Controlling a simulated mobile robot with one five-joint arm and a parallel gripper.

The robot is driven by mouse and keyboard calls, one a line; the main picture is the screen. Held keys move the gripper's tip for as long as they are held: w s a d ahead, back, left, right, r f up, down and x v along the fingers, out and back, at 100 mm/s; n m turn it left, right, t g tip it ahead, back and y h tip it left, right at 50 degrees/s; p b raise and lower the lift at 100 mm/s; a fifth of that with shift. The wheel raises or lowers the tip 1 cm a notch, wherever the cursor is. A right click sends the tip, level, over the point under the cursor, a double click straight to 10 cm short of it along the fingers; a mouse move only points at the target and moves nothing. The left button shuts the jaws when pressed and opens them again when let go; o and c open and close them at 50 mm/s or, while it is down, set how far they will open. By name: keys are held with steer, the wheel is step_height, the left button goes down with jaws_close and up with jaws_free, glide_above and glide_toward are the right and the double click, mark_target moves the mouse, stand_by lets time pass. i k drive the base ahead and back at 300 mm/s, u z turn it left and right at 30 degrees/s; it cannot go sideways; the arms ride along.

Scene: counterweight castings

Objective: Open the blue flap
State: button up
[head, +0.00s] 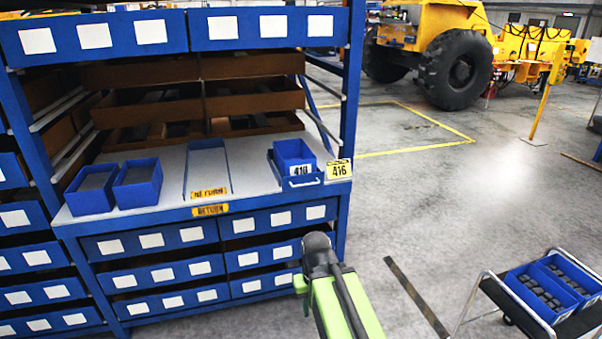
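A low blue flap (301,183) with a pale bar handle sits at the front edge of the grey shelf top. It appears to stand upright across the front of a bay. A blue bin (293,152) with a white number label stands behind it. My green arm reaches up from the bottom of the head view and ends in a dark head (318,246), below the flap and in front of the lower drawers. It looks apart from the flap. The gripper's fingers cannot be made out, so whether it is open or shut is unclear.
A yellow "416" plate (339,169) is right of the flap. A "RETURN" lane (208,170) and two blue bins (138,184) lie left on the shelf top (245,165). A cart with blue bins (553,288) stands at lower right.

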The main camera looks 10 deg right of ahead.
mark_target(306, 181)
steer(key=u, duration=0.25)
steer(key=i, duration=1.3)
steer(key=u, duration=0.55)
steer(key=k, duration=0.85)
steer(key=u, duration=0.15)
steer(key=i, duration=0.85)
steer(key=z, duration=0.05)
